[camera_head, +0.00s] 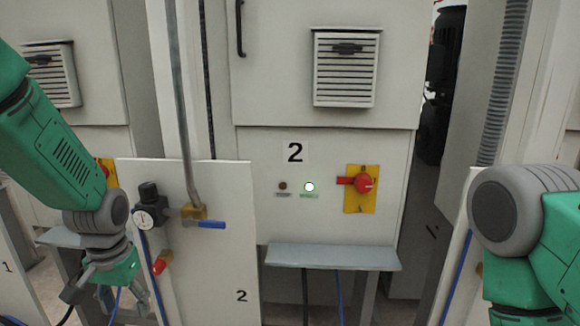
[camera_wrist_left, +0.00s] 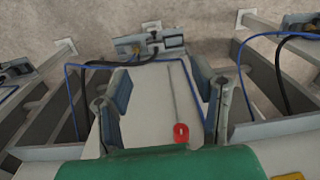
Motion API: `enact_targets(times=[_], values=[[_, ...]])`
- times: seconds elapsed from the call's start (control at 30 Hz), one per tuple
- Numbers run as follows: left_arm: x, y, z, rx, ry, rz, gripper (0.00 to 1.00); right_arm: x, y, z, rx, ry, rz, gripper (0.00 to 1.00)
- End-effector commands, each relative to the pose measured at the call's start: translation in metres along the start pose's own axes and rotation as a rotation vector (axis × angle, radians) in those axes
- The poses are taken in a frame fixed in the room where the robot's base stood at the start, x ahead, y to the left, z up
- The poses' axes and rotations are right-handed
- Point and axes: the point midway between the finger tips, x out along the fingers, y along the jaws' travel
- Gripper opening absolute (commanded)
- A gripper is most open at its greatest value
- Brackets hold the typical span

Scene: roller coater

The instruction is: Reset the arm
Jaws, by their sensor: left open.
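My left arm (camera_head: 50,150) is green and grey and comes in from the left of the head view, hanging downward. Its left gripper (camera_head: 108,298) is open and empty, in front of the lower left edge of the white panel marked 2. In the left wrist view the two fingers of the left gripper (camera_wrist_left: 158,95) stand apart with nothing between them in their grasp. My right arm (camera_head: 530,225) shows at the right edge as a grey joint and green links. Its gripper is out of view.
A white cabinet (camera_head: 270,215) marked 2 has a red rotary switch (camera_head: 364,183) and a lit lamp (camera_head: 309,187). A white panel (camera_head: 205,265) carries a gauge (camera_head: 144,218) and a blue-handled valve (camera_head: 205,224). A grey shelf (camera_head: 333,257) juts out. Cables hang below.

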Motion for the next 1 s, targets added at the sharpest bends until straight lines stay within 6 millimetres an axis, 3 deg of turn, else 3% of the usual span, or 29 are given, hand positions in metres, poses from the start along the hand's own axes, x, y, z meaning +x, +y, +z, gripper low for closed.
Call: enact_targets(times=[0.03, 0.2, 0.4, 0.5, 0.6, 0.7, 1.0], values=[[0.052, 0.004, 0.018, 0.004, -0.016, -0.003, 0.53, 0.018, 0.0, 0.001, 0.0, 0.0, 0.0, 0.47], [0.169, 0.014, 0.08, 0.019, -0.011, -0.007, 0.53, 0.051, 0.0, 0.003, 0.0, 0.0, 0.0, 0.47], [0.281, 0.028, 0.179, 0.036, -0.002, 0.002, 0.53, 0.092, -0.001, 0.005, 0.0, 0.0, 0.0, 0.47], [0.317, 0.035, 0.227, 0.043, 0.006, 0.013, 0.53, 0.11, -0.001, 0.006, 0.0, 0.0, 0.0, 0.47], [0.337, 0.04, 0.263, 0.046, 0.015, 0.024, 0.53, 0.123, -0.001, 0.007, 0.0, 0.0, 0.0, 0.47], [0.345, 0.042, 0.282, 0.046, 0.026, 0.031, 0.53, 0.129, -0.001, 0.007, 0.0, 0.0, 0.0, 0.47], [0.344, 0.043, 0.288, 0.046, 0.035, 0.034, 0.53, 0.128, -0.001, 0.007, 0.0, 0.0, 0.0, 0.47]])
